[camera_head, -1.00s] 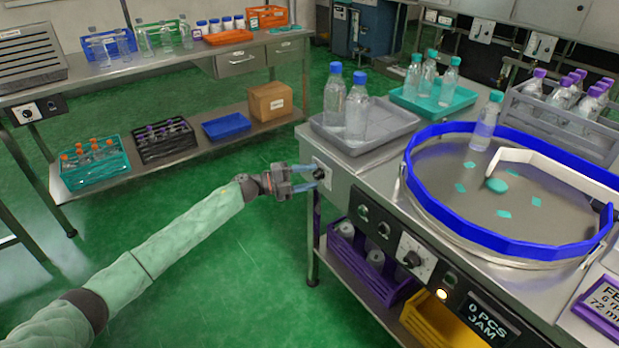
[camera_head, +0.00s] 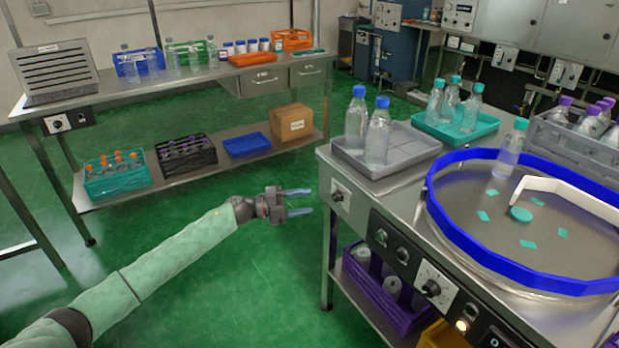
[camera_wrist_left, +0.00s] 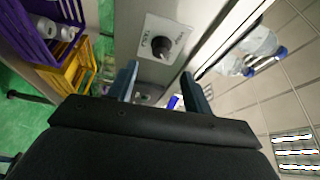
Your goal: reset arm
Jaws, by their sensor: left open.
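My left gripper (camera_head: 300,201) is open and empty in the head view, with its two fingers apart and pointing right. It hangs over the green floor, left of the steel workbench and its front knob (camera_head: 338,196). In the left wrist view the two fingers (camera_wrist_left: 160,85) stand apart. A panel with a dark knob (camera_wrist_left: 161,44) lies ahead of them, and nothing is between the fingers. My right gripper is not in either view.
The workbench carries a grey tray (camera_head: 413,150) with two blue-capped bottles, a teal tray (camera_head: 487,128) with bottles, and a blue-rimmed turntable (camera_head: 450,233). A purple crate (camera_head: 352,274) sits below. A shelved bench stands at the back left. Green floor (camera_head: 240,290) is open around my arm.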

